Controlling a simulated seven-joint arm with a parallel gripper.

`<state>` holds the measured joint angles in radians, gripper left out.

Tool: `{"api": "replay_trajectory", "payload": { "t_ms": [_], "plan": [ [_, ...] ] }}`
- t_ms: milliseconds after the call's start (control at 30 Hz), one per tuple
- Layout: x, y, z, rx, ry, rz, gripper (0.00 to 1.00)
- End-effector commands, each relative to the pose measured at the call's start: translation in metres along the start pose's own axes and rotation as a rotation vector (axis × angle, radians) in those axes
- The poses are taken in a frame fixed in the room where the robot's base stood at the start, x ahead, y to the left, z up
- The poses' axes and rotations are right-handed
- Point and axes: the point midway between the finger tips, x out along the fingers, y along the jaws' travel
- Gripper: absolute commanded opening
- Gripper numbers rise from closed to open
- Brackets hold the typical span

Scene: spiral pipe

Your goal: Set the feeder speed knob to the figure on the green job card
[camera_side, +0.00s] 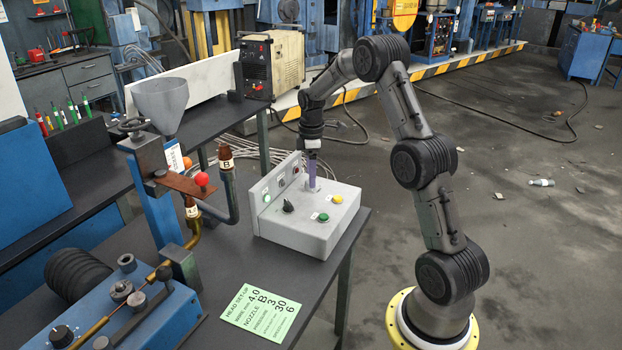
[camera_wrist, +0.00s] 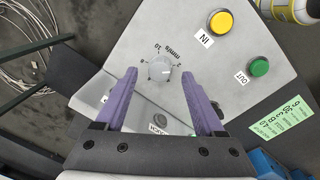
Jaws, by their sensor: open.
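The control box (camera_side: 330,228) stands on the dark bench, and its panel (camera_wrist: 205,75) fills the middle of the wrist view. A grey round knob (camera_wrist: 160,69) with a mm/s scale sits between my fingertips in the wrist view. I cannot read its pointer clearly. My gripper (camera_side: 312,187) has purple fingers and points down at the box. It is open (camera_wrist: 159,77), one finger on each side of the knob, with visible gaps. In the side view the fingers hide this knob. The green job card (camera_side: 261,313) lists 4.0, B, 3, 30 and 6. It also shows in the wrist view (camera_wrist: 280,122).
The box carries a black knob (camera_side: 288,206), a yellow button (camera_side: 337,199) and a green button (camera_side: 323,217). A red-knobbed lever (camera_side: 201,179), pipes and a funnel (camera_side: 160,102) stand left of it. The floor on the right is mostly clear.

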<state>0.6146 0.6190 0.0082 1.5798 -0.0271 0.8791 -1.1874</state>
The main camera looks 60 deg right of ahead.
Motion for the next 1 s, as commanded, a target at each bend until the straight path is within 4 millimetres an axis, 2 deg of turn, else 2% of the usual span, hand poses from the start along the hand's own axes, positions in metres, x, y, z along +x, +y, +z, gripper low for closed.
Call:
{"api": "replay_trajectory", "payload": {
  "t_ms": [33,200,533,900,933,1000],
  "plan": [
    [0.007,0.000,0.000,0.000,-0.001,-0.002,0.71],
    [0.019,0.000,0.000,0.000,0.000,-0.001,0.71],
    [0.022,0.000,0.000,0.000,0.000,0.000,0.71],
    [0.022,0.000,0.000,0.000,0.000,0.000,0.04],
    [0.022,0.000,0.000,0.000,0.000,0.000,0.00],
    [0.022,0.000,0.000,0.000,0.000,0.000,0.00]
  ]
}}
